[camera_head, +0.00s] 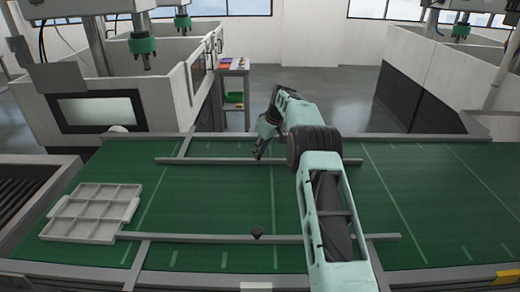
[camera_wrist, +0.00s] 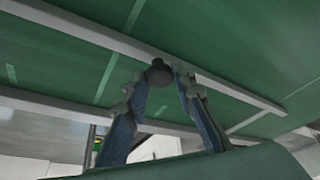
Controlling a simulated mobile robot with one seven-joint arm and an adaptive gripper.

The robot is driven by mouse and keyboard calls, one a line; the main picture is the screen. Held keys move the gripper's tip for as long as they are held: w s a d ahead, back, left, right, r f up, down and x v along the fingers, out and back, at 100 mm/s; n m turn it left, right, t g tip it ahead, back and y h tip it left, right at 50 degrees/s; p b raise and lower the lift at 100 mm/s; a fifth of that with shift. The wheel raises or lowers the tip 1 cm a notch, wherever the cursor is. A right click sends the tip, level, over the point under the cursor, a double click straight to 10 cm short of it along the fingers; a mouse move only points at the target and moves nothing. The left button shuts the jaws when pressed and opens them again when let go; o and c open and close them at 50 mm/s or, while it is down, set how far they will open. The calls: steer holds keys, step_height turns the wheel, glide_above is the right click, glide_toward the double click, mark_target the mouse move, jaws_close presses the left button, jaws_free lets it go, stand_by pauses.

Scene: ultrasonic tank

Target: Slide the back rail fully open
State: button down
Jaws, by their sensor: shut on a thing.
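The back rail (camera_head: 215,160) is a grey bar lying across the far side of the green conveyor belt (camera_head: 220,200). A grey crosspiece (camera_head: 185,147) joins its left part to the belt's far edge. My gripper (camera_head: 258,154) reaches down at the middle of this rail. In the wrist view, my gripper (camera_wrist: 163,76) has its two fingers around a small dark knob (camera_wrist: 159,72) on the back rail (camera_wrist: 225,86). In the head view that knob is hidden by my gripper.
A front rail (camera_head: 190,237) with a dark knob (camera_head: 257,232) crosses the near side of the belt. A pale compartment tray (camera_head: 92,212) lies on the belt at left. The belt between the rails is clear. White machines (camera_head: 150,80) stand behind.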

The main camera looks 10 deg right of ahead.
steer(key=shift+w+r, duration=0.1)
steer(key=c, duration=1.6)
jaws_free()
steer(key=v, duration=1.2)
